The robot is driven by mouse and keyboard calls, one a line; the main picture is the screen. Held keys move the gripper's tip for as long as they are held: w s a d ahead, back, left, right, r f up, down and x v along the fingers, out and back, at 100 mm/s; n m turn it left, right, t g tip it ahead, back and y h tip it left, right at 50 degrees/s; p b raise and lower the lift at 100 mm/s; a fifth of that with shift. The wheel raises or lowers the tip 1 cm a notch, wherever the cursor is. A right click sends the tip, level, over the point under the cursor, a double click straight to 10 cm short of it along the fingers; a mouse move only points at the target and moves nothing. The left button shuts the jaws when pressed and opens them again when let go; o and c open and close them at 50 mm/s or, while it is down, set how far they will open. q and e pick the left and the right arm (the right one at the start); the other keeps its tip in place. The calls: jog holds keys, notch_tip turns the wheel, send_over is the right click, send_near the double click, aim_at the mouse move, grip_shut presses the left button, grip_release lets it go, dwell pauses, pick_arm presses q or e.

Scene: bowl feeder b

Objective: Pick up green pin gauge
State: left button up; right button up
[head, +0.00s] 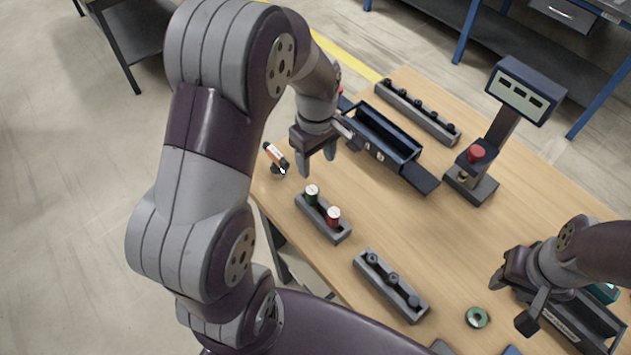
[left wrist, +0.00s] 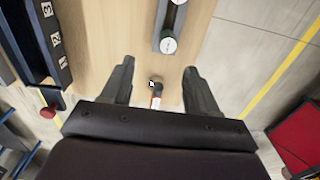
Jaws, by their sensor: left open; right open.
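The green pin gauge (head: 312,197) stands upright in a small grey holder (head: 341,234), beside a red pin gauge (head: 333,217). My left gripper (head: 317,167) is open and empty, above the table just behind the holder. In the left wrist view the green pin gauge's pale top (left wrist: 168,45) shows at the near end of the holder, ahead of the open left fingers (left wrist: 159,66) and apart from them. My right gripper (head: 511,304) is open at the lower right, far from the holder.
An orange, white and black piece (head: 275,156) is at the table's left edge; it also shows between the left fingers in the wrist view (left wrist: 156,97). Other grey holders (head: 407,313), a dark open box (head: 385,135), a display stand (head: 472,185) and a green ring (head: 477,317) stand around.

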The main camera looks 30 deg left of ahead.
aim_at(312, 190)
pick_arm(q)
jog(key=shift+s+f+p, duration=0.15)
jog(key=shift+s+f, duration=0.3)
jog(key=shift+f, duration=0.2)
jog(key=shift+s+f+p, duration=0.15)
jog(key=shift+s+f, duration=0.3)
jog(key=shift+f, duration=0.15)
jog(key=f, duration=0.2)
jog(key=w+f, duration=0.1)
jog(key=f, duration=0.1)
jog(key=shift+w+f, duration=0.1)
jog(key=shift+f, duration=0.25)
jog(key=f, duration=0.1)
jog(key=f+p, duration=0.1)
jog(key=f, duration=0.1)
jog(key=s+f+p, duration=0.1)
jog(key=shift+a+f, duration=0.25)
jog(key=shift+f, duration=0.15)
jog(key=shift+w+f, duration=0.2)
jog(key=shift+s+r, duration=0.1)
grip_shut()
pick_arm(e)
jog(key=r, duration=0.1)
jog(key=s+r, duration=0.1)
jog(key=shift+r, duration=0.35)
